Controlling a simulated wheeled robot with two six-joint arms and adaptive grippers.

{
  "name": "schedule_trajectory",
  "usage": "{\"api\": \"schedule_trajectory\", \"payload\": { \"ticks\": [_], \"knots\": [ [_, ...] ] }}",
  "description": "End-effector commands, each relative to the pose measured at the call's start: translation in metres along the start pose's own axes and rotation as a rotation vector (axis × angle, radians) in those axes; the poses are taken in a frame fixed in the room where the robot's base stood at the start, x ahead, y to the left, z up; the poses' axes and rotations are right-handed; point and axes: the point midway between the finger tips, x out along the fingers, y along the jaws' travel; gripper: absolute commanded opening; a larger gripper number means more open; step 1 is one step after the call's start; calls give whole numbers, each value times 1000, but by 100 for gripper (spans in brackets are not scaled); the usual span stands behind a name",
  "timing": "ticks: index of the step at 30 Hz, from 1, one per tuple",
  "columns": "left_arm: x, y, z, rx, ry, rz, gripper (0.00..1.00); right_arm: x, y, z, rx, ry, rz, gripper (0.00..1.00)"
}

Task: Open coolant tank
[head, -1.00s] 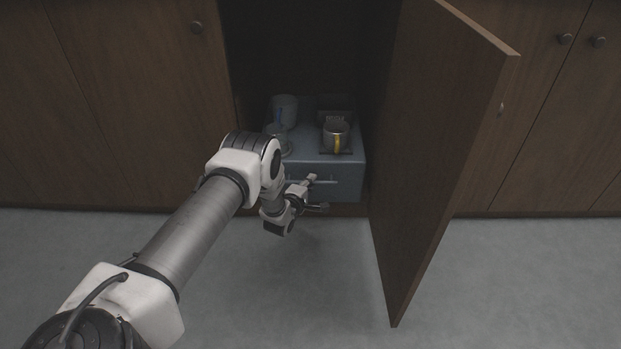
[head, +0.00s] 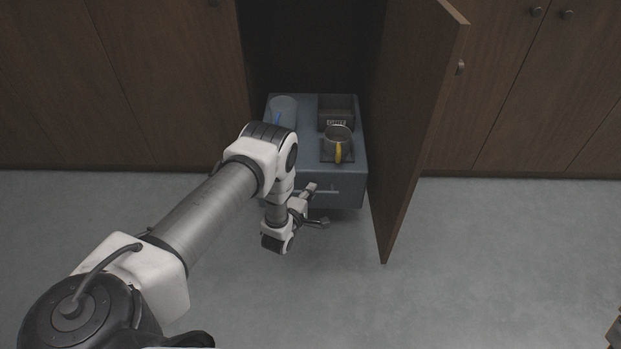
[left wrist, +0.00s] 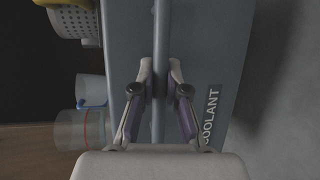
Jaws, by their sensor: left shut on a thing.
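The coolant tank is a blue-grey drawer-like box (head: 350,180) standing out of the dark open cabinet in the head view. Its front bears a COOLANT label (left wrist: 211,118) and a long bar handle (left wrist: 161,25) in the left wrist view. My left gripper (left wrist: 160,78) is shut on that bar handle, with one finger on each side of it. In the head view, my left gripper (head: 316,205) is at the tank's front, and my arm hides the tank's left part.
On the tank stand a pale jug (head: 284,108), a dark open box (head: 336,103) and a grey basket with a yellow handle (head: 337,137). A glass beaker (left wrist: 80,130) shows in the left wrist view. The open cabinet door (head: 415,120) stands close on the right. The floor in front is clear.

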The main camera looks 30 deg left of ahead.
Motion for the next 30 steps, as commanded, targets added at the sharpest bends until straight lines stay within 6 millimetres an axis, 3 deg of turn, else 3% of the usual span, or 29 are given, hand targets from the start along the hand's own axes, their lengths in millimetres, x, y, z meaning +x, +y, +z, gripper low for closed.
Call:
{"api": "schedule_trajectory", "payload": {
  "ticks": [6, 16, 17, 18, 26, 30],
  "knots": [
    [-10, -2, 4, 0, 1, 0, 0, -6, 0, 0, 0, 0, 0, 40],
    [-10, -3, 4, 0, 1, 0, 0, -5, 0, 0, 0, 0, 0, 40],
    [-10, -3, 4, 0, 1, 0, 20, -5, 0, 0, 0, 0, 0, 40],
    [-10, -3, 4, 0, 1, 0, 25, -5, 0, 0, 0, 0, 0, 40],
    [-10, -2, 4, 0, 1, 1, 25, -6, 0, 0, 1, 0, 0, 40],
    [-20, -3, 4, 0, 1, -1, 25, -6, 0, 0, 1, 0, 0, 40]
  ]
}}
